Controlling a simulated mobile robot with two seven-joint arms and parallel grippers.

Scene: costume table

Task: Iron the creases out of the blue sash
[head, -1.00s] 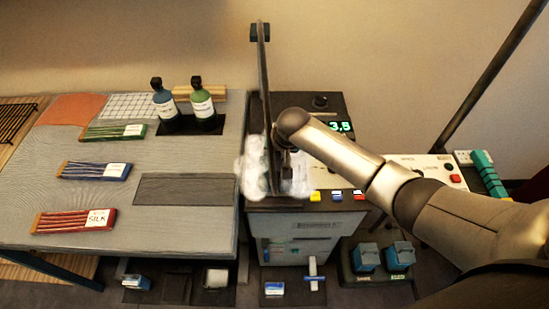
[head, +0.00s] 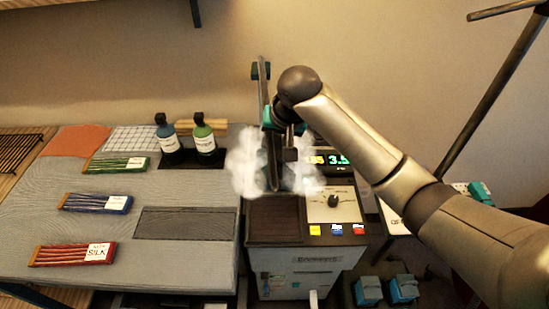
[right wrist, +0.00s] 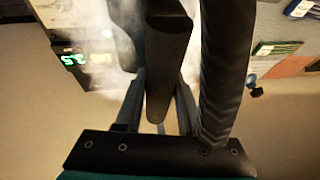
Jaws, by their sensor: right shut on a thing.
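The blue striped bundle with a white label (head: 97,202), which looks like the folded blue sash, lies on the grey ironing surface (head: 180,270), between a green and a red one. My right gripper (head: 284,128) is above the control station, well to the right of the bundle. It is shut on the dark handle of what looks like the iron (head: 265,92), seen nearly edge-on. White steam (head: 245,165) spreads on both sides of it. In the right wrist view the dark handle (right wrist: 166,65) sits between the fingers (right wrist: 158,112). My left gripper is not in view.
The station has a dark pad (head: 274,220), a dial (head: 333,201), coloured buttons and a lit display (head: 338,160). Two bottles (head: 204,137) stand at the back of the surface. A dark rectangular patch (head: 185,222) there is bare. A dark pole (head: 490,95) stands at right.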

